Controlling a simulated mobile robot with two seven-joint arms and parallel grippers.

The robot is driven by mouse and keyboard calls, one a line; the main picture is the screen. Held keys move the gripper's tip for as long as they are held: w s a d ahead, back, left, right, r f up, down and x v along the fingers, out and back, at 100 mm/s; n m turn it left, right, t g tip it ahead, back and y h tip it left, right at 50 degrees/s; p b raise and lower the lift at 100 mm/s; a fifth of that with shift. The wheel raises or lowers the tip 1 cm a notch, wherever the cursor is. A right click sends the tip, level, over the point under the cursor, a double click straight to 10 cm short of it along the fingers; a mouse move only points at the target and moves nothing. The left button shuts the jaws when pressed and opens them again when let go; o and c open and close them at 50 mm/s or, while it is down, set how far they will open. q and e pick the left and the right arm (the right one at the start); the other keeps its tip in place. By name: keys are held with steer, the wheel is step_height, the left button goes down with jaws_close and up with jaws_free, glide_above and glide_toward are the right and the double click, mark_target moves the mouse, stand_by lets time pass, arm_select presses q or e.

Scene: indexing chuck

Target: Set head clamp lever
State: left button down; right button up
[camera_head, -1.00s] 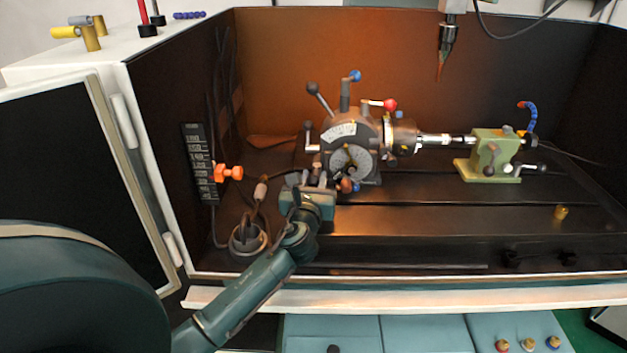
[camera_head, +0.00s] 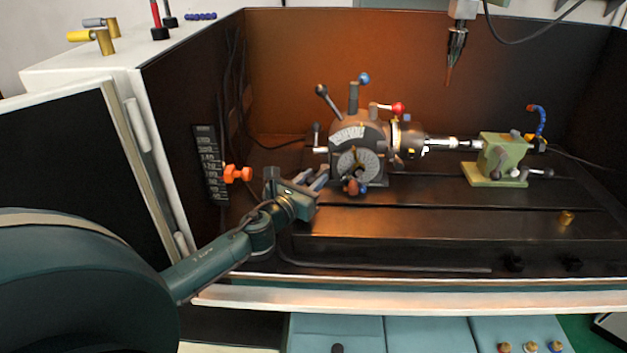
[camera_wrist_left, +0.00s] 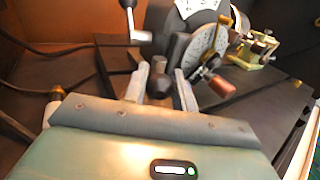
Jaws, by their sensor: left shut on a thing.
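The grey indexing head (camera_head: 345,135) with its round dial plate (camera_head: 358,165) stands left of centre inside the machine enclosure. My left gripper (camera_head: 322,178) is at its lower left side. In the left wrist view my left gripper (camera_wrist_left: 160,90) has its two fingers on either side of a dark lever knob (camera_wrist_left: 158,72) and is shut on it. The lever's shaft is mostly hidden. A brown crank handle (camera_wrist_left: 221,86) is just right of the fingers; it also shows in the head view (camera_head: 352,187). My right gripper is not in view.
Levers with black (camera_head: 321,90), blue (camera_head: 364,79) and red (camera_head: 397,108) knobs stick up from the head. Another lever (camera_wrist_left: 130,20) stands close beyond my fingers. A green tailstock (camera_head: 500,160) stands right. An orange knob (camera_head: 238,173) is on the left wall.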

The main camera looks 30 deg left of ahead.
arm_select(q)
steer(key=c, duration=1.2)
jaws_free()
steer(key=shift+s+d+b, duration=0.15)
steer(key=shift+s+b, duration=0.25)
steer(key=shift+s, duration=2.9)
steer(key=shift+s+d+b, duration=0.1)
steer(key=shift+s+b, duration=0.25)
steer(key=shift+s, duration=2.9)
steer(key=shift+c, duration=0.3)
